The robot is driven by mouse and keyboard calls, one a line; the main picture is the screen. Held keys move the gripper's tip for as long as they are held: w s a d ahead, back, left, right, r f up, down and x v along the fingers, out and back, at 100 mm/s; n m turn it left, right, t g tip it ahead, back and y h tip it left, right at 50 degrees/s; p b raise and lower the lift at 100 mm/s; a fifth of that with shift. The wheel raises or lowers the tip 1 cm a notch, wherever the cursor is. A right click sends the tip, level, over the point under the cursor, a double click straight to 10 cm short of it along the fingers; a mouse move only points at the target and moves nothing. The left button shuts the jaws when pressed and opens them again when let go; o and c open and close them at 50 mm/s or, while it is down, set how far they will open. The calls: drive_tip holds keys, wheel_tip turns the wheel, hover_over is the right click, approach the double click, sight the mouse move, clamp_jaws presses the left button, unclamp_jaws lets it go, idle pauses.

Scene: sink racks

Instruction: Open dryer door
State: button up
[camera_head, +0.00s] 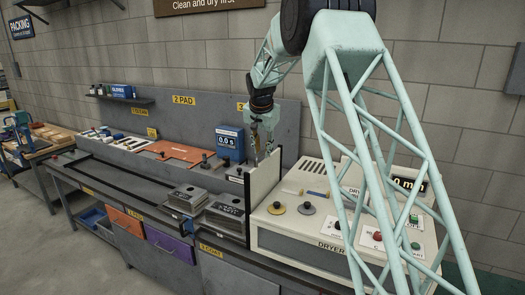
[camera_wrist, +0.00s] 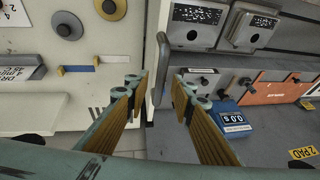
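The cream dryer (camera_head: 315,222) stands on the bench right of centre, with its label on the front. An upright pale panel with a dark edge, which looks like its door (camera_head: 263,200), stands at the dryer's left end. I cannot tell whether it is ajar. My gripper (camera_head: 265,150) is above and close to the panel's top. In the wrist view my gripper (camera_wrist: 158,84) is open, its two yellow-padded fingers apart. The panel's edge (camera_wrist: 150,60) and a small dark handle-like part (camera_wrist: 162,42) show in line with the gap. I cannot tell whether either finger touches.
A blue timer box (camera_head: 229,142) and an orange mat (camera_head: 176,154) lie farther back left. Two round knobs (camera_head: 276,208) are on the dryer top. The bench front left of the boxes is clear.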

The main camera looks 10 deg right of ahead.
drive_tip(key=v, duration=1.2)
idle(0.6)
drive_tip(key=shift+s, duration=0.1)
